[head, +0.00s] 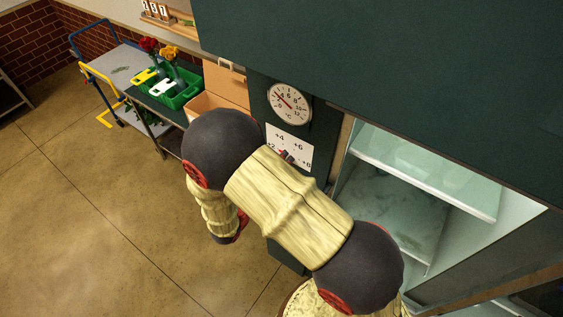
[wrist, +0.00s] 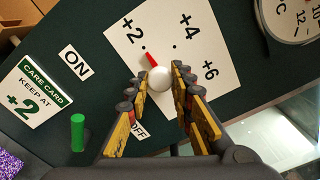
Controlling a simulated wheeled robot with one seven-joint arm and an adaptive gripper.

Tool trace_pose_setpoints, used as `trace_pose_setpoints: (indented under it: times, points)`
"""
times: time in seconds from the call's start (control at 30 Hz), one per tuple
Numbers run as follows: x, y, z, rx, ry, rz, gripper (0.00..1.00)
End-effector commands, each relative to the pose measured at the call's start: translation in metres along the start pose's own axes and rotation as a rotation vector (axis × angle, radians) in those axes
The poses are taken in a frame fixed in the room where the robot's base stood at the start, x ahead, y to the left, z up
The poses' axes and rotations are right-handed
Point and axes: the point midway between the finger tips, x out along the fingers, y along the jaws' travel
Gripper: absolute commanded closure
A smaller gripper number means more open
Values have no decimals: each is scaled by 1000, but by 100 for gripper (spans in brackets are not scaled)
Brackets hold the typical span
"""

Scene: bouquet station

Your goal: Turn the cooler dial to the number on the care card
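The cooler dial is a white round knob (wrist: 159,79) with a red pointer (wrist: 150,60), on a white plate (wrist: 218,32) marked +2, +4 and +6. The pointer points up-left to the dot beside +2. The care card (wrist: 36,92), left in the wrist view, reads "KEEP AT +2". My gripper (wrist: 160,73) is open, its yellow-and-black fingers on either side of the knob. I cannot tell whether they touch it. In the head view the dial plate (head: 294,142) shows beyond my arm, which hides its lower part.
A green switch peg (wrist: 78,132) stands between ON and OFF labels, left of my fingers. A round thermometer (head: 290,103) is above the plate. The cooler's glass shelves (head: 425,177) are to the right. A green crate (head: 170,92) with flowers sits at the back left.

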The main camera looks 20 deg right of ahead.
Motion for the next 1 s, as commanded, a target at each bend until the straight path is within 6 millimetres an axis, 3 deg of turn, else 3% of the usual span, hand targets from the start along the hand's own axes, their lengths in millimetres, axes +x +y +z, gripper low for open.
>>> trace_pose_setpoints:
  times: [0.33, 0.67, 0.87, 1.0]
  points:
    - [0, 0, 0, 1, 0, 1, 58]
    - [-2, 0, 0, 1, 0, 1, 58]
    - [-23, 1, 1, 0, -4, 2, 58]
    - [-49, 1, 1, 0, -6, 3, 58]
